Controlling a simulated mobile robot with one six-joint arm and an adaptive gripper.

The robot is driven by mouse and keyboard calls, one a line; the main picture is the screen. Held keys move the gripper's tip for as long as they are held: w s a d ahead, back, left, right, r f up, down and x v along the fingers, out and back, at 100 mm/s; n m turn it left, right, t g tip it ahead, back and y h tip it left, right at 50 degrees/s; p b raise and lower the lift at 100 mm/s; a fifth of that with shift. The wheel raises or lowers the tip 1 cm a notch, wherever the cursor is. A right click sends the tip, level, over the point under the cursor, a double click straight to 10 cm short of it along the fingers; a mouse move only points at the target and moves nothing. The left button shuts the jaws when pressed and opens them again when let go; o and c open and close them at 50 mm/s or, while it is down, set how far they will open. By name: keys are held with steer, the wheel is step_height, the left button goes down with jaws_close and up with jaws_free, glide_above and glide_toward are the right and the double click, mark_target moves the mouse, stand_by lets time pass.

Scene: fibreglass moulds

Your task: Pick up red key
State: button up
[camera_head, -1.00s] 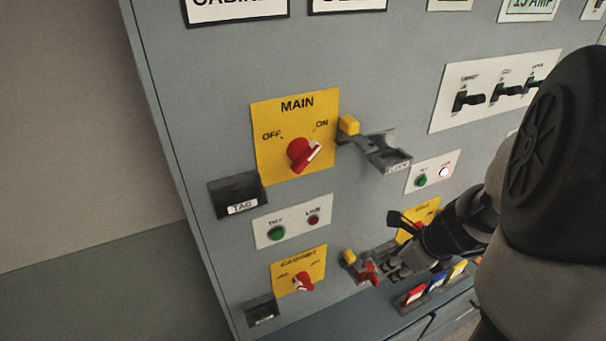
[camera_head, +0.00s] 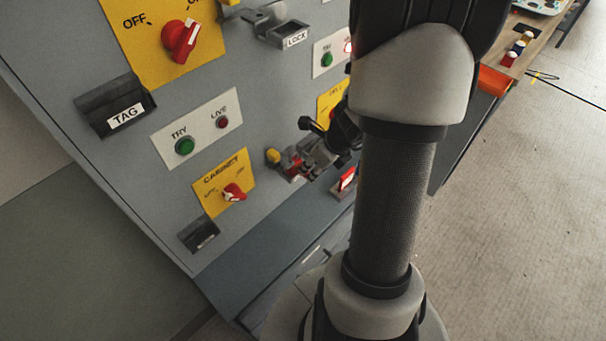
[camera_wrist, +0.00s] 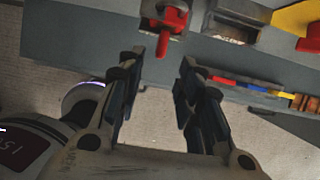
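A red piece that looks like the red key (camera_wrist: 173,38) sits in a small grey bracket on the cabinet front, at the top centre of the wrist view. In the head view the red piece (camera_head: 294,166) is small and partly covered by my gripper (camera_head: 311,162). In the wrist view my gripper (camera_wrist: 163,62) is open, its two dark fingers apart, with nothing between them. The red piece lies just beyond the fingertips, between their lines. I cannot tell whether a finger touches it.
A grey cabinet has a yellow CABINET switch plate (camera_head: 223,183) and a larger MAIN switch (camera_head: 180,40). A rack below holds red, blue and yellow tags (camera_wrist: 240,84) close to the right finger. A black TAG holder (camera_head: 115,105) juts out at left. Open floor lies at right.

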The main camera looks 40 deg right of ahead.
steer(key=b+x, duration=0.3)
steer(key=x, duration=0.2)
steer(key=shift+w, duration=0.25)
steer(key=shift+r, duration=0.1)
steer(key=shift+c, duration=0.4)
jaws_close()
